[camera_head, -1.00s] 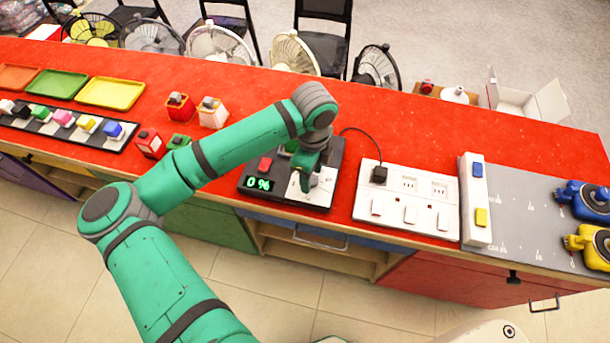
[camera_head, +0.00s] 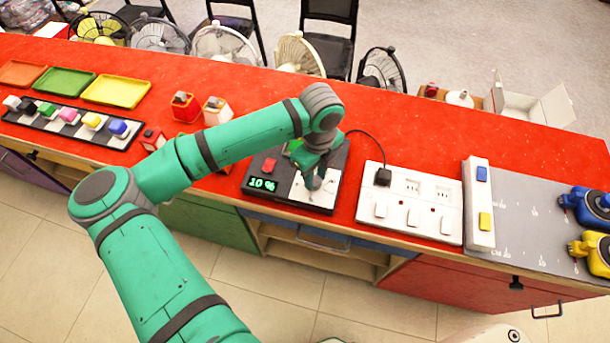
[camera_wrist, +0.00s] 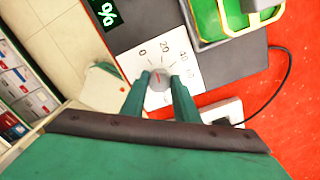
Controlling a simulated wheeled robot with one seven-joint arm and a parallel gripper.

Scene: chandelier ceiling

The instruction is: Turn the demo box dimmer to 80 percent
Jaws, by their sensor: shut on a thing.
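The demo box (camera_head: 258,197) is a dark box on the red counter with a green display (camera_head: 262,184) that reads 10 %. The dimmer knob (camera_wrist: 158,80) is a small grey knob with a red mark, in the middle of a white dial plate (camera_wrist: 185,45) with printed numbers; 0, 20 and 40 are readable. My gripper (camera_wrist: 160,86) is shut on the knob, one finger on each side of it. In the head view my gripper (camera_head: 314,180) points down at the dial and hides the knob there.
A red button (camera_head: 269,165) sits on the box above the display. A white socket panel (camera_head: 408,205) with a black plug (camera_head: 383,176) stands to the right. The counter behind the box is clear.

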